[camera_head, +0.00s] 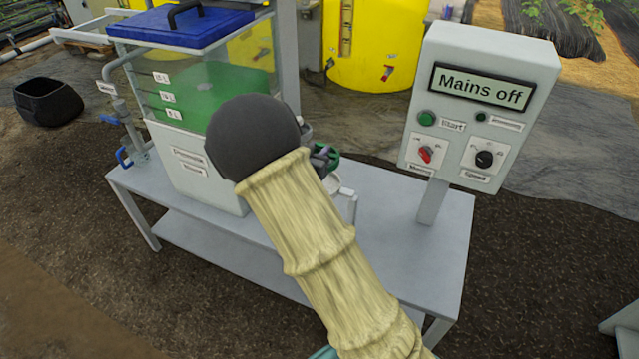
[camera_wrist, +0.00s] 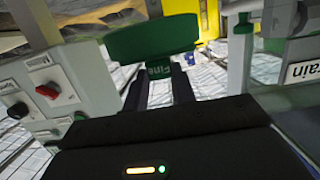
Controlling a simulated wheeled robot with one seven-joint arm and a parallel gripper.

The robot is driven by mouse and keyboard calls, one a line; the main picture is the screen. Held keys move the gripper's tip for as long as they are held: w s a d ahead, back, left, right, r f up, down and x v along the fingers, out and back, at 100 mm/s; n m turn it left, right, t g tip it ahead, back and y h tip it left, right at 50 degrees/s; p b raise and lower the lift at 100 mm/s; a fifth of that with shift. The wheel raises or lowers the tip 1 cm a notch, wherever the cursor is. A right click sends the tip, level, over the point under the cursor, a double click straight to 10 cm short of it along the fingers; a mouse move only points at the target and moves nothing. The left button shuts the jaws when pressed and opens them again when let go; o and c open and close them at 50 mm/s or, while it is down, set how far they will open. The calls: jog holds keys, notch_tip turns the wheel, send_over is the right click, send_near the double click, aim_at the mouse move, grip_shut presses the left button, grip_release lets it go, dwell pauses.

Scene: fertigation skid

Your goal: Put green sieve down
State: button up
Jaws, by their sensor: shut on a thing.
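The green sieve (camera_wrist: 153,38) is in the wrist view, a flat green piece marked "Fine" at top centre. The two dark fingers of my gripper (camera_wrist: 160,84) reach up to it and are shut on it. In the head view my arm's padded sleeve and dark round wrist cover most of the gripper. A small green part (camera_head: 325,157) shows just right of the wrist there; I cannot tell whether it is the sieve or a fitting. The grey bench (camera_head: 395,250) lies below and behind my arm.
A control box (camera_head: 478,105) reading "Mains off" stands on a post at right. The bench top is bare around that post. A label ending "rain" (camera_wrist: 308,69) shows at right in the wrist view.

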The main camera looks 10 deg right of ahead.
notch_tip(320, 180, down, 6)
jog(key=shift+r+b, duration=0.2)
jog(key=shift+b, duration=0.1)
jog(key=shift+f, duration=0.1)
jog(key=shift+f, duration=1.8)
jog(key=shift+d, duration=0.1)
jog(key=shift+f+b, duration=0.15)
jog(key=shift+b, duration=0.15)
jog(key=o, duration=1)
